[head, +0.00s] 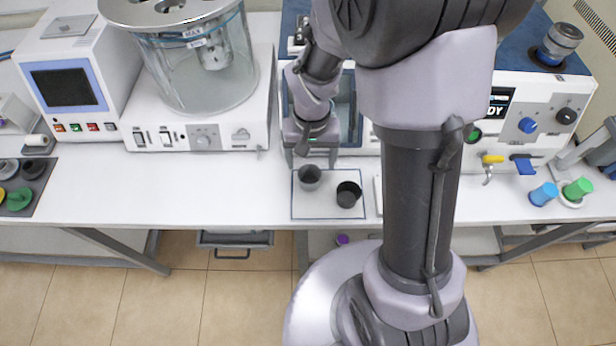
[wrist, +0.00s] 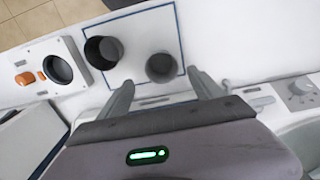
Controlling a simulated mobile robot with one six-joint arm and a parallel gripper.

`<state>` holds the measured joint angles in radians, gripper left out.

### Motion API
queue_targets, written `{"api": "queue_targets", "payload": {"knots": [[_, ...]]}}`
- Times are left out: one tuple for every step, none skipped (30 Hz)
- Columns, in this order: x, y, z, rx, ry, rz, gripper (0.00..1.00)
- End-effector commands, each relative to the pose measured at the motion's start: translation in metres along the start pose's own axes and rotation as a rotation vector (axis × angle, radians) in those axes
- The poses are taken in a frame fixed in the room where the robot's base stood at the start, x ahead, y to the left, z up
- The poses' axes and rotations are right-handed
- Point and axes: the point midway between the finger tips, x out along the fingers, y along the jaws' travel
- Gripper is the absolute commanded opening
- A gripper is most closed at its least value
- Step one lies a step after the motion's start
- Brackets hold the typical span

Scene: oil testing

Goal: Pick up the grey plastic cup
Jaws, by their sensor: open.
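The grey cup (head: 310,178) stands upright on a white mat with a dark blue outline (head: 320,212) on the bench. In the wrist view the grey cup (wrist: 162,67) shows just beyond my fingertips, roughly between them. My gripper (head: 303,150) is open and empty, close behind the cup in the head view. Both spread fingers show in the wrist view (wrist: 161,77). A darker, near-black cup (head: 348,194) stands right of the grey one on the same mat; in the wrist view it (wrist: 103,50) is to the left. I cannot tell the remaining height gap exactly.
A machine with a large glass vessel (head: 200,75) stands left of the mat. A device with knobs and a yellow tap (head: 491,160) is at the right. Blue (head: 544,194) and green (head: 578,188) cups stand far right. The bench left of the mat is clear.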

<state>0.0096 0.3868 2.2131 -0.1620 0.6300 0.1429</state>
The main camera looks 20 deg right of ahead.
Motion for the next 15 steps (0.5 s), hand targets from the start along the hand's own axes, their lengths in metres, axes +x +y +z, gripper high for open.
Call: {"api": "queue_targets", "payload": {"knots": [[0.011,0.0,0.0,-0.001,-0.001,0.0,0.76],[0.014,0.0,0.0,0.0,-0.001,0.0,0.76],[0.017,0.0,0.0,0.0,0.0,0.0,0.76],[0.02,0.0,0.0,0.0,0.0,0.0,0.76],[0.024,-0.001,0.001,0.001,-0.001,0.0,0.76],[0.033,-0.001,0.002,0.001,-0.001,0.0,0.76],[0.04,-0.002,0.003,0.0,-0.002,0.0,0.76],[0.047,-0.002,0.004,0.0,-0.002,0.0,0.76],[0.055,-0.003,0.004,-0.001,-0.001,0.0,0.76],[0.06,-0.003,0.004,0.0,-0.001,0.0,0.76],[0.064,-0.003,0.004,0.0,0.0,0.0,0.76],[0.068,-0.003,0.004,0.001,0.0,0.0,0.76],[0.069,-0.003,0.004,0.001,0.0,0.0,0.76],[0.07,-0.003,0.004,0.001,0.001,0.0,0.76],[0.07,-0.003,0.003,0.001,0.001,-0.001,0.76]]}}
